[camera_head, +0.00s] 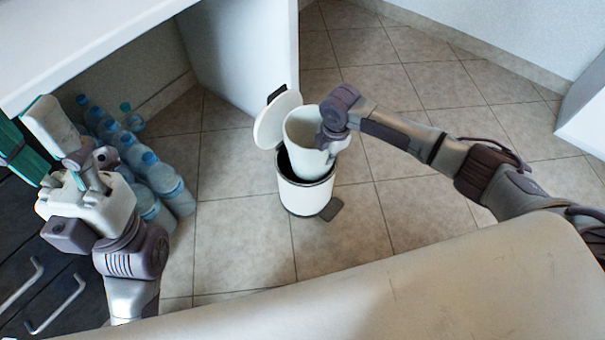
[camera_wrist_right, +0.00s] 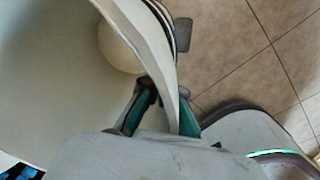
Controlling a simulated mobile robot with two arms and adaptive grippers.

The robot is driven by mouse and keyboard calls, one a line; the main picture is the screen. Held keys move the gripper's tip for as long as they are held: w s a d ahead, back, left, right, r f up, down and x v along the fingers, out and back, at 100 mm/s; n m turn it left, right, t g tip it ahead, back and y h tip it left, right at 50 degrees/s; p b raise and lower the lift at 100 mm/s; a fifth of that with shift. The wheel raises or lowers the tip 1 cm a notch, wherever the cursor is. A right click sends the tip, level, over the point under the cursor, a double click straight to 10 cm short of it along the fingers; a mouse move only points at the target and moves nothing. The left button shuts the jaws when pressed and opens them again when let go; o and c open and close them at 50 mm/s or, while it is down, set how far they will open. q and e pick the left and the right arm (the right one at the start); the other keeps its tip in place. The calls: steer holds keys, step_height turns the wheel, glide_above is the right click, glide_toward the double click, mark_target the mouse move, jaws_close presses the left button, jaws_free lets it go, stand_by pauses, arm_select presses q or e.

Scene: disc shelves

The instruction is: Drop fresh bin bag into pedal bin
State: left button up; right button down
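The white pedal bin (camera_head: 305,197) stands on the floor in the head view, its round lid (camera_head: 270,122) raised at the back left. The fresh bin bag, a white open-topped cylinder (camera_head: 301,133), is above it, slightly tilted, with its lower end at the bin's dark mouth. How deep it reaches inside is hard to tell. My right gripper (camera_head: 326,137) is at the bag's right rim. In the right wrist view the bag's wall (camera_wrist_right: 150,45) runs between the two fingers (camera_wrist_right: 168,112). My left gripper (camera_head: 32,135) is open and empty at the far left.
Several water bottles (camera_head: 165,180) stand on the floor left of the bin, under a white counter (camera_head: 75,40). A white panel (camera_head: 245,55) rises behind the bin. The pedal (camera_head: 331,209) points front right. Tiled floor to the right is clear.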

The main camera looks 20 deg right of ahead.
steer(key=c, duration=1.2)
jaws_free()
steer(key=shift+c, duration=0.2)
step_height(320, 180, up, 12)
steer(key=s, duration=0.1)
steer(key=shift+d, duration=0.2)
